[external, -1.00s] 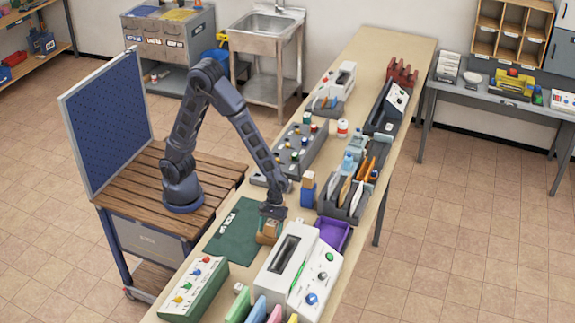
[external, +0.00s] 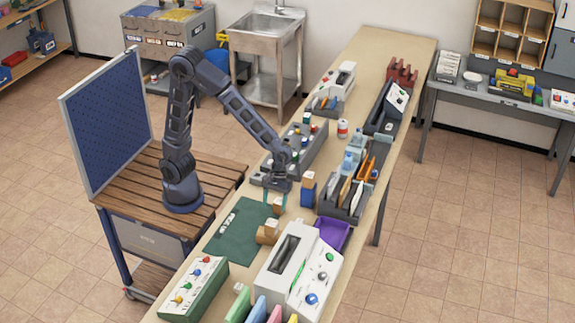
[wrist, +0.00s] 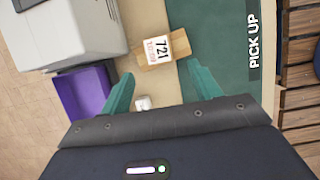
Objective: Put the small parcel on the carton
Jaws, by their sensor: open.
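A tan carton (external: 265,237) stands on the dark green mat (external: 232,240). In the wrist view the carton (wrist: 148,59) lies beyond my fingers with a white label reading 721 facing up; I cannot tell whether that label is on a separate box on top. A small brown block with a pale top (external: 277,206), which may be the small parcel, stands behind the carton, apart from it. A small white top (wrist: 142,102) shows between my fingers, partly hidden by the hand. My gripper (external: 277,197) is open, its teal fingers spread above and around the block's position.
A purple tray (external: 333,235) and a white machine (external: 290,252) stand right of the carton. A blue box with a brown block on top (external: 307,187) is close to my gripper's right. A grey button rack (external: 300,148) is behind.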

